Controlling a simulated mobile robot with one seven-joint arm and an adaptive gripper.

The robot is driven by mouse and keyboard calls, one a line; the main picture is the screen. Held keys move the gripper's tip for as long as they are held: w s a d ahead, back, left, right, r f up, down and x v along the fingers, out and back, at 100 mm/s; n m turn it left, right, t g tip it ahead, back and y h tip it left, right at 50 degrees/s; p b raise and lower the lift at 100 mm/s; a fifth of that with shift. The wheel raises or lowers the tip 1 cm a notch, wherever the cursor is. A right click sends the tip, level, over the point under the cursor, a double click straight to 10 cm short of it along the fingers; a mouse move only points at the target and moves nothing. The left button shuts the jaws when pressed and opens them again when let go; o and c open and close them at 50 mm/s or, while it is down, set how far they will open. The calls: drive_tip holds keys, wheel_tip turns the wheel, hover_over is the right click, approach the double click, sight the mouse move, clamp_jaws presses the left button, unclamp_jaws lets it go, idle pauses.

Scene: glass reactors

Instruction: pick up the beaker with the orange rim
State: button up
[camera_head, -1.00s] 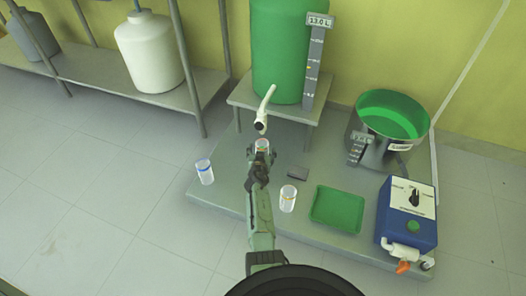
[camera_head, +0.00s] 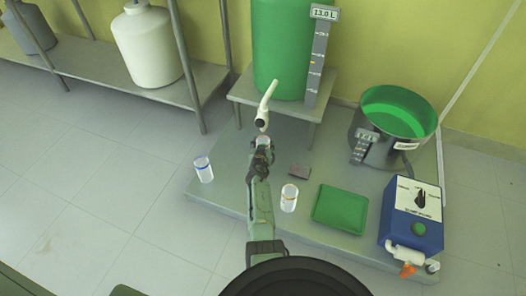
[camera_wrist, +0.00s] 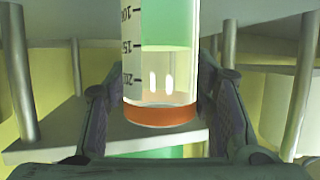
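The beaker with the orange rim (camera_wrist: 160,116) stands between the two fingers of my gripper (camera_wrist: 162,95) in the wrist view. Its orange band is low in that picture, its scale marks read upside down, and green shows in its far part. The fingers lean in against both sides of the glass. In the head view my gripper (camera_head: 261,150) is around this beaker (camera_head: 263,141), just below the white spout (camera_head: 264,106). The fingers partly hide the beaker there, and I cannot tell whether it touches the platform.
A blue-rimmed beaker (camera_head: 203,169) stands left and a yellow-rimmed beaker (camera_head: 289,198) right of my arm. A small dark block (camera_head: 299,171), green tray (camera_head: 340,208), blue pump box (camera_head: 414,212) and steel pot (camera_head: 397,120) are further right. The green tank (camera_head: 278,50) stands behind.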

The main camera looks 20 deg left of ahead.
drive_tip(key=c, duration=0.7)
drive_tip(key=shift+r, duration=0.2)
